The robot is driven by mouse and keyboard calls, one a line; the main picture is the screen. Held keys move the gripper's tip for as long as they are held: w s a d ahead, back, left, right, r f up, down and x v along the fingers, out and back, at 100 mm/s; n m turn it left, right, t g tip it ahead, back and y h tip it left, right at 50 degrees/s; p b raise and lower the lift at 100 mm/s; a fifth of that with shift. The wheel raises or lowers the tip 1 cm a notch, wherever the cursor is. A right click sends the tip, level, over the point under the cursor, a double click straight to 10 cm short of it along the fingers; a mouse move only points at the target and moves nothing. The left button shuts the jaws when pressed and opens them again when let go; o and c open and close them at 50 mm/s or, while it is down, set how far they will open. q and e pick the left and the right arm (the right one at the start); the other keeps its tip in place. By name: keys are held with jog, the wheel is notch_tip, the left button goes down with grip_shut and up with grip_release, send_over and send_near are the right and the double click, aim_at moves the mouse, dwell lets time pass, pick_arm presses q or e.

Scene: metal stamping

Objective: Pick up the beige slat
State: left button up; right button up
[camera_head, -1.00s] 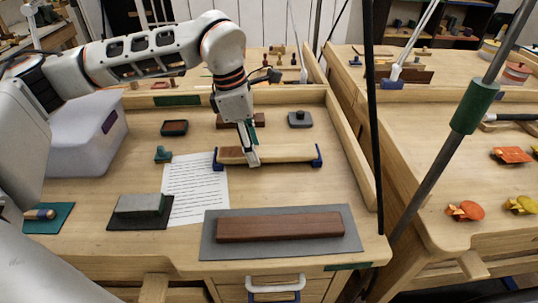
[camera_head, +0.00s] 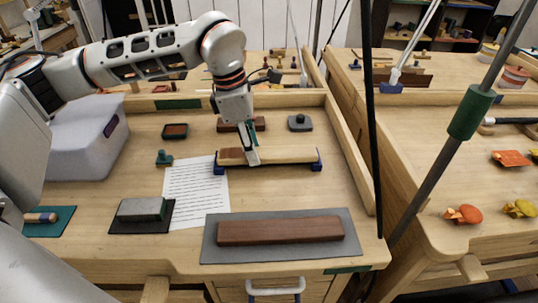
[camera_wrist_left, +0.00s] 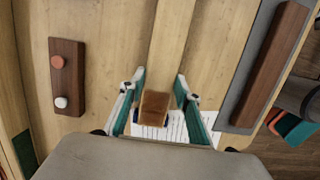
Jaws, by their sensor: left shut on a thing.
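The beige slat (camera_head: 285,155) is a long pale bar with a brown left end, lying crosswise over two blue end supports (camera_head: 317,166) on the workbench. It seems to sit slightly above them; any gap is too small to tell. My left gripper (camera_head: 251,158) comes down from above and is shut on the slat left of its middle. In the left wrist view, the fingers of my left gripper (camera_wrist_left: 160,82) stand on either side of the slat (camera_wrist_left: 168,40), whose brown end (camera_wrist_left: 154,104) is nearest the camera. My right gripper is not in view.
A brown bar on a grey mat (camera_head: 352,252) lies in front of the slat. A paper sheet (camera_head: 196,200), a grey block on a dark mat (camera_head: 118,226) and a green stamp (camera_head: 163,159) are to the left. A raised wooden edge (camera_head: 350,165) bounds the right side.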

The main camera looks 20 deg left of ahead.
pick_arm(q)
jog(key=shift+r+p, duration=1.85)
jog(key=shift+r, duration=0.75)
jog(key=shift+f, duration=0.1)
